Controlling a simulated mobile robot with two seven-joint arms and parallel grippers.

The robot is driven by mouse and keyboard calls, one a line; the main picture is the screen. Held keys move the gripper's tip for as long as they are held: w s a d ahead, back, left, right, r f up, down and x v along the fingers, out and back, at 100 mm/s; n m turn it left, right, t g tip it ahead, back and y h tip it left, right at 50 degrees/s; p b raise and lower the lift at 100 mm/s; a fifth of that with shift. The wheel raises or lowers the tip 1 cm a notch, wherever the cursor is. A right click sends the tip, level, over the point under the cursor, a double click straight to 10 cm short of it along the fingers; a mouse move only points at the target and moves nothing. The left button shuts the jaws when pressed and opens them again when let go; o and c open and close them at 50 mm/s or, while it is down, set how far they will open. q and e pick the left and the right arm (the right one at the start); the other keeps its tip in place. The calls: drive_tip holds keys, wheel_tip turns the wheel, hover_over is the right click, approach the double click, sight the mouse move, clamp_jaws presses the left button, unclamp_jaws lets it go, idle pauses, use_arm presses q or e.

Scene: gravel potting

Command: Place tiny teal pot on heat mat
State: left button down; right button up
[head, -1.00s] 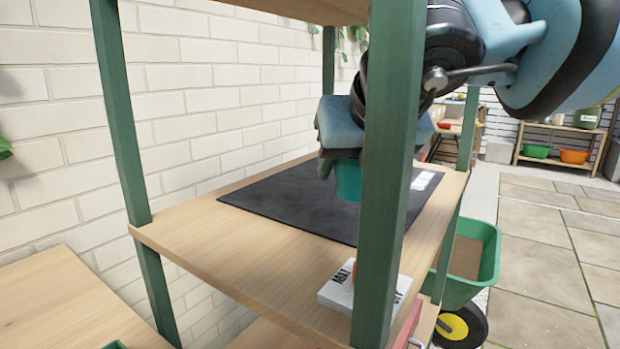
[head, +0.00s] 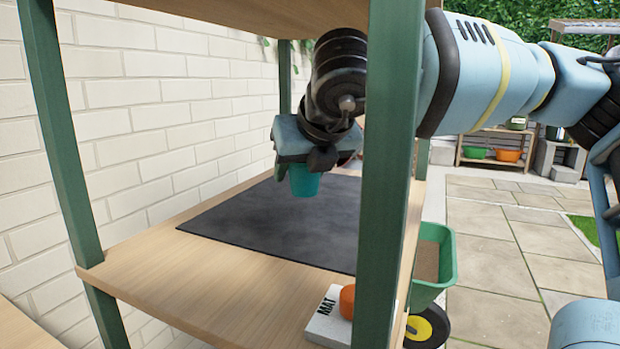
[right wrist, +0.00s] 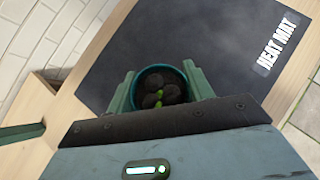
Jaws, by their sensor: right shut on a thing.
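The tiny teal pot (head: 304,182) is held in my right gripper (head: 301,168), above the dark heat mat (head: 260,222) on the wooden shelf. In the right wrist view, the pot (right wrist: 160,72) sits between the two green fingers of the right gripper (right wrist: 160,90). It holds dark pebbles or soil and a bit of green. The heat mat (right wrist: 200,40) lies beyond and below it, with a white "HEAT MAT" label. I cannot tell the exact gap between pot and mat. My left gripper is not in view.
A green shelf post (head: 388,160) stands in front, close to my right arm. An upper shelf (head: 250,15) hangs overhead. A green wheelbarrow (head: 430,265) stands at right.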

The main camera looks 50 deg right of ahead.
drive_tip(key=w+d, duration=0.1)
drive_tip(key=d, duration=0.1)
drive_tip(key=w+d, duration=0.1)
drive_tip(key=d, duration=0.1)
drive_tip(key=w+d, duration=0.2)
drive_tip(key=shift+d+f, duration=0.3)
drive_tip(key=shift+f, duration=0.05)
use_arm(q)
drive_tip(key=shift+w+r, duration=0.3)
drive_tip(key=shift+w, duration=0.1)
use_arm(e)
drive_tip(key=shift+f, duration=0.1)
wheel_tip(320, 180, down, 3)
drive_tip(key=shift+f, duration=0.2)
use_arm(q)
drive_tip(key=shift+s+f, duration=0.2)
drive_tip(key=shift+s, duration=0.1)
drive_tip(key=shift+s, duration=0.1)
use_arm(e)
drive_tip(key=shift+f, duration=0.1)
drive_tip(key=o, duration=1.1)
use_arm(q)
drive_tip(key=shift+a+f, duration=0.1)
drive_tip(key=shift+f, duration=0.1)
